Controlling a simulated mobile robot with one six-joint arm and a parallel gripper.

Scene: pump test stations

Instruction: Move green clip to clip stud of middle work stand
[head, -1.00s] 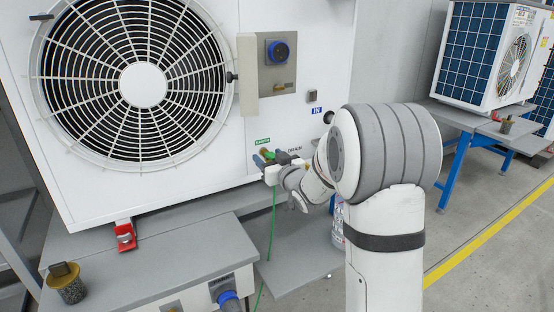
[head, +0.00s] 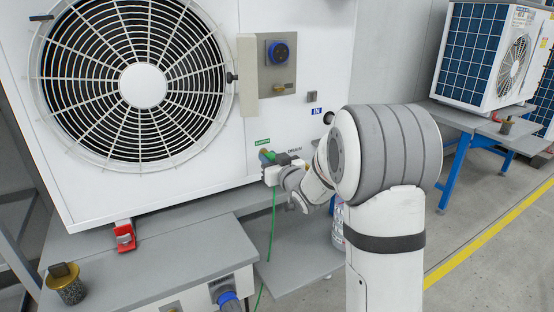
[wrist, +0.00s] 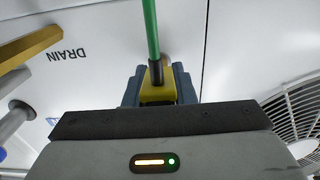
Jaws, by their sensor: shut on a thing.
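My gripper (head: 268,156) is at the lower right of the large white fan unit, beside a green label and the word DRAIN. Its blue-grey fingers are shut on the green clip (head: 271,156), which is small and mostly hidden in the head view. In the wrist view, a yellow part (wrist: 157,95) shows between the fingers (wrist: 158,88), below the black sleeve of a green cord (wrist: 151,30). The cord hangs down past the bench in the head view (head: 272,225). I cannot tell whether the clip touches the unit. I cannot make out a clip stud for certain.
The white fan unit (head: 215,165) stands on a grey bench (head: 180,235). A red bracket (head: 124,237) and a brass-topped cylinder (head: 66,283) are on the bench. A blue plug (head: 228,299) is at its front. Another stand (head: 470,118) with a unit is at the right, across open floor.

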